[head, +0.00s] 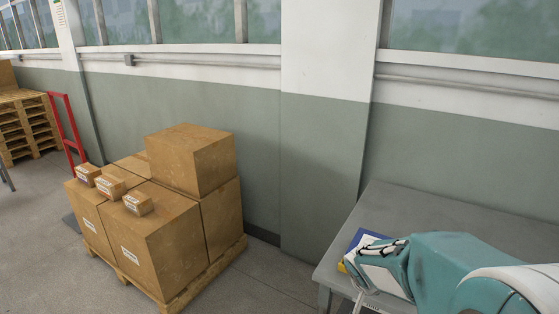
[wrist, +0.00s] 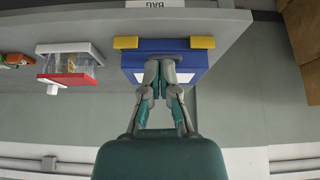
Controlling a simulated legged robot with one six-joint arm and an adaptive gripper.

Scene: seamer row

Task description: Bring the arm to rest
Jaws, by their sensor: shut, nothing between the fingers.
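My gripper (wrist: 167,68) is shut and empty in the wrist view, its fingertips together in front of a blue box-like object (wrist: 193,60) with yellow end pieces. I cannot tell whether the fingers touch it. In the head view my teal arm reaches in from the lower right over the grey table (head: 440,209). Part of a blue item (head: 357,239) shows behind the arm's end there; the arm hides the rest. The fingertips are hard to make out in the head view.
In the wrist view, a clear container with a red and white front (wrist: 69,66) sits beside the blue object. In the head view, cartons (head: 190,160) stand on a pallet (head: 175,303) to the left. Floor shows between pallet and table. A wall (head: 325,150) stands behind.

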